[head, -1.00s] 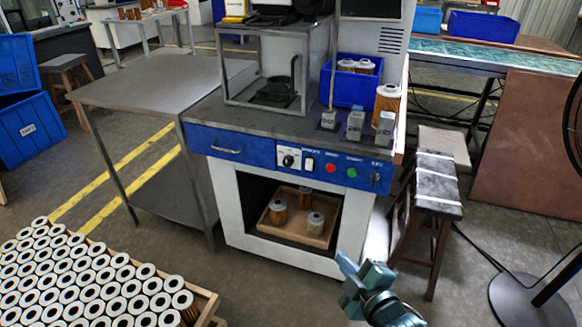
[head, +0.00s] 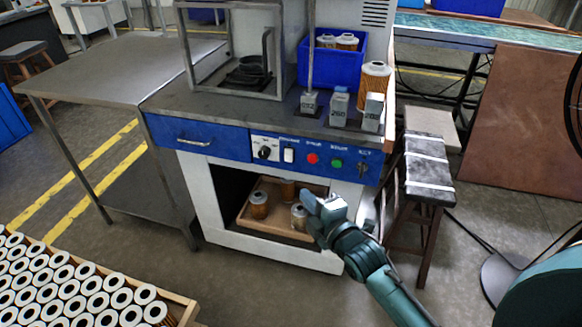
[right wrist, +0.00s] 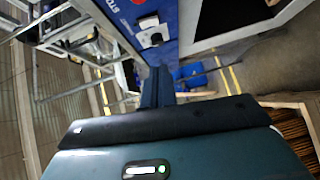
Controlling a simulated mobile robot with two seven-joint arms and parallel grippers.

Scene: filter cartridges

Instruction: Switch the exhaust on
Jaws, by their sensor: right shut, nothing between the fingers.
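The blue control panel (head: 225,141) on the front of the workstation carries a black rotary knob (head: 264,153), a white rocker switch (head: 289,155), a red button (head: 313,159), a green button (head: 337,163) and a key switch (head: 361,169). The small labels are too blurred to read in the head view. My right gripper (head: 308,201) is shut and empty, below the panel and in front of the open lower bay. In the right wrist view its closed fingers (right wrist: 158,86) point towards the panel, with a white switch plate (right wrist: 150,30) beyond. My left gripper is out of view.
A wooden tray (head: 246,217) with several cartridges sits in the lower bay. A metal side table (head: 110,75) stands left, a stool (head: 428,165) right. A crate of cartridges (head: 185,310) is at the lower left. A blue bin (head: 337,69) stands on the worktop.

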